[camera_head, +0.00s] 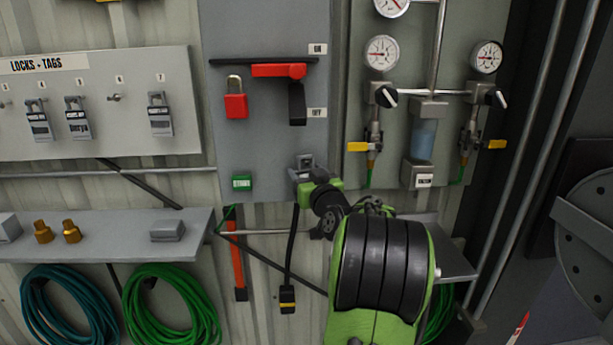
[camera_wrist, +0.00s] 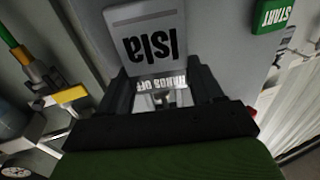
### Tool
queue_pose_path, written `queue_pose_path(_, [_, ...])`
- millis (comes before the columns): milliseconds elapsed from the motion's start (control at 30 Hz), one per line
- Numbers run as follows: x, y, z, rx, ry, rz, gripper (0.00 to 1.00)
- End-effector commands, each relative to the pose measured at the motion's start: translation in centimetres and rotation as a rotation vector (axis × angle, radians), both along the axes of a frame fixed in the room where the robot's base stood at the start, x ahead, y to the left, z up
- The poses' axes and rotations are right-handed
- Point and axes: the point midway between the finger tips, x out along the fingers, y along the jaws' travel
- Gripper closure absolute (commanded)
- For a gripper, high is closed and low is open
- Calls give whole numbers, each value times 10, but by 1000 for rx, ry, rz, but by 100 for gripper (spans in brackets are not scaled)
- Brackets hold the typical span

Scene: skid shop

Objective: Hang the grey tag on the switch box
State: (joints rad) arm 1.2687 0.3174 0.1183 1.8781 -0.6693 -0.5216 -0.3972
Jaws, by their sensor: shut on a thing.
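The grey tag (camera_wrist: 148,45) is upside down in the wrist view, with "Isla" and "HANDS OFF" readable. My gripper (camera_wrist: 165,90) is shut on it, with a dark finger on each side. In the head view my gripper (camera_head: 303,173) is in front of the lower part of the grey switch box (camera_head: 262,140), and only a small part of the tag shows. The switch box has a red lever (camera_head: 279,70), a red padlock (camera_head: 236,104) at its left, a black handle (camera_head: 297,104) and a green start button (camera_head: 242,183). My gripper is below the handle and right of the button.
Gauges and pipes (camera_head: 425,105) stand close at right. A shelf (camera_head: 105,240) with brass fittings sits below the board, above coiled hoses (camera_head: 170,310).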

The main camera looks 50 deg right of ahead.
Motion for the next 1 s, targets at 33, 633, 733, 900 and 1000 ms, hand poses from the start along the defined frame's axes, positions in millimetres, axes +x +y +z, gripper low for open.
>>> queue_pose_path(33, [0, 0, 1, -4, -2, 0, 31])
queue_pose_path(633, [-3, -3, 1, -7, 0, -11, 5])
queue_pose_path(733, [-11, 2, 0, -8, 0, -11, 5])
queue_pose_path(900, [-44, 27, -4, -7, -1, -9, 5])
queue_pose_path(1000, [-67, 45, -6, -7, -1, -6, 5])
